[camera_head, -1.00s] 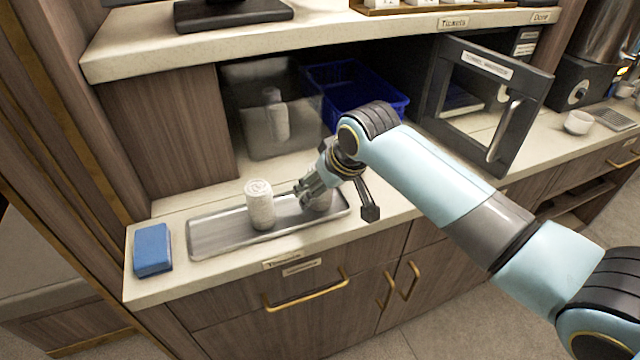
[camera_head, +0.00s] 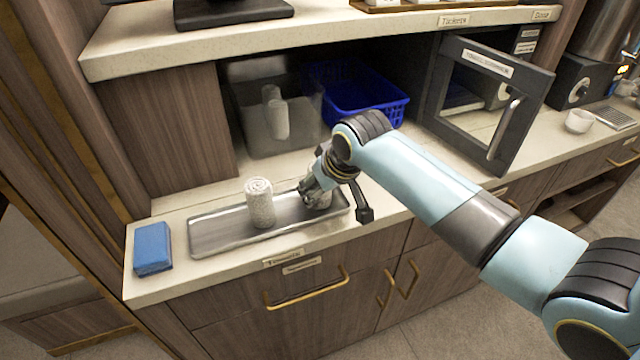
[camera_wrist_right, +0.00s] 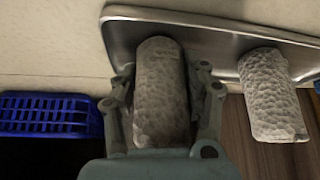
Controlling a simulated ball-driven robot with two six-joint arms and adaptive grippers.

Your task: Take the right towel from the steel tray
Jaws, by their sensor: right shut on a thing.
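The steel tray (camera_head: 212,237) lies on the counter in the head view. A rolled white left towel (camera_head: 260,204) stands upright on it; it also shows in the right wrist view (camera_wrist_right: 272,95). The right towel (camera_head: 321,199) stands at the tray's right part, mostly hidden by my gripper. In the wrist view the right towel (camera_wrist_right: 161,95) lies between the two fingers. My right gripper (camera_head: 312,194) is shut on the right towel, with a finger on each side of it. Whether the towel touches the tray is hard to tell. My left gripper is not in view.
A blue sponge-like block (camera_head: 153,249) lies left of the tray. The towel warmer's open door (camera_head: 490,95) juts out at right. A shelf (camera_head: 330,45) overhangs the back.

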